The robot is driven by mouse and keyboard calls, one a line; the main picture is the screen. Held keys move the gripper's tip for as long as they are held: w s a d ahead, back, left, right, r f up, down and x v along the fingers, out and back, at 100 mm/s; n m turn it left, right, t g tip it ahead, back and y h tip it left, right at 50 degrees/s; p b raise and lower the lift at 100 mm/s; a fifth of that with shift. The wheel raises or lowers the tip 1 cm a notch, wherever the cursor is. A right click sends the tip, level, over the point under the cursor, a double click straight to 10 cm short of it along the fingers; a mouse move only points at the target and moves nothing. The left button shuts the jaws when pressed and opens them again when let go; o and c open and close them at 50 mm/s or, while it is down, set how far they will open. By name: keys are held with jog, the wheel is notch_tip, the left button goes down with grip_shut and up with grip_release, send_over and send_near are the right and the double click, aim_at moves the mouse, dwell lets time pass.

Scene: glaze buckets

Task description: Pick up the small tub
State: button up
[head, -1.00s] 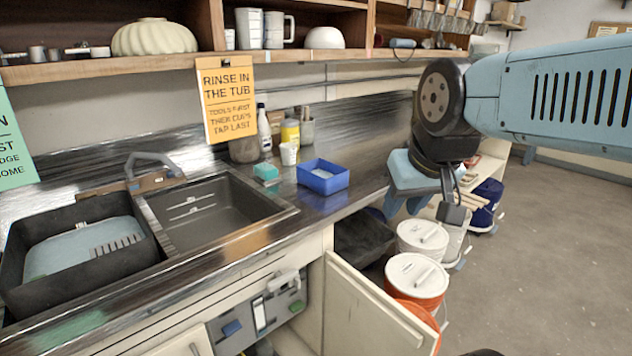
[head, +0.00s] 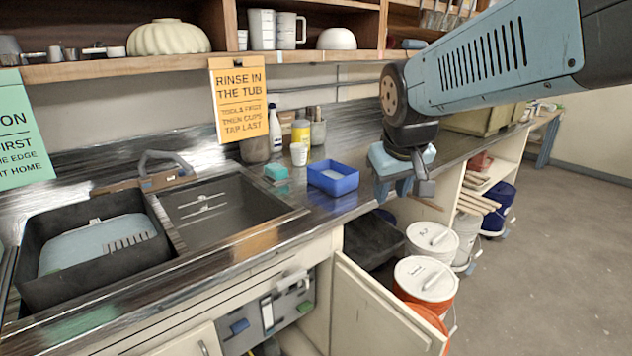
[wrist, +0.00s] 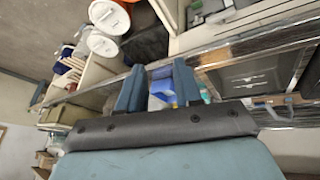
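A small blue tub (head: 345,187), an open rectangular box with something pale inside, sits on the steel counter right of the sink. My gripper (head: 403,188) hangs to the right of the tub, above the counter's front edge and apart from it. In the wrist view my gripper's two blue fingers (wrist: 158,90) stand apart. Part of the blue tub (wrist: 160,88) shows beyond the gap between them. Nothing is visibly held.
A teal sponge (head: 276,172), a white cup (head: 299,154) and bottles stand near the tub. A black basin (head: 28,240) sits in the sink at left. Below, a cabinet door (head: 385,305) is open beside lidded buckets (head: 425,278). A shelf (head: 150,68) runs above.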

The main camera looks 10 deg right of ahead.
jog(key=w+f+n+y, duration=0.1)
jog(key=w+f+n, duration=0.1)
jog(key=w+f, duration=0.65)
jog(key=w+f+n+y, duration=0.2)
jog(key=w+f, duration=0.1)
jog(key=w, duration=1)
jog(key=w+f+n+y, duration=0.1)
jog(key=w+f+n, duration=0.1)
jog(key=w+f, duration=0.65)
jog(key=w+d+r+t+y, duration=0.1)
jog(key=w, duration=0.2)
jog(key=w+d+t+y, duration=0.1)
jog(key=w+d, duration=0.1)
jog(key=w, duration=0.1)
jog(key=w+d+r+y, duration=0.1)
jog(key=w+d, duration=0.1)
jog(key=w, duration=0.1)
jog(key=shift+w+r+t, duration=0.3)
jog(key=shift+w+t, duration=0.05)
jog(key=shift+t, duration=0.05)
jog(key=w+d+r+m+t+y, duration=0.1)
jog(key=w+d+r+t, duration=0.35)
jog(key=d, duration=0.45)
jog(key=shift+g, duration=0.45)
jog(key=x, duration=1.4)
jog(key=shift+f, duration=0.1)
grip_shut()
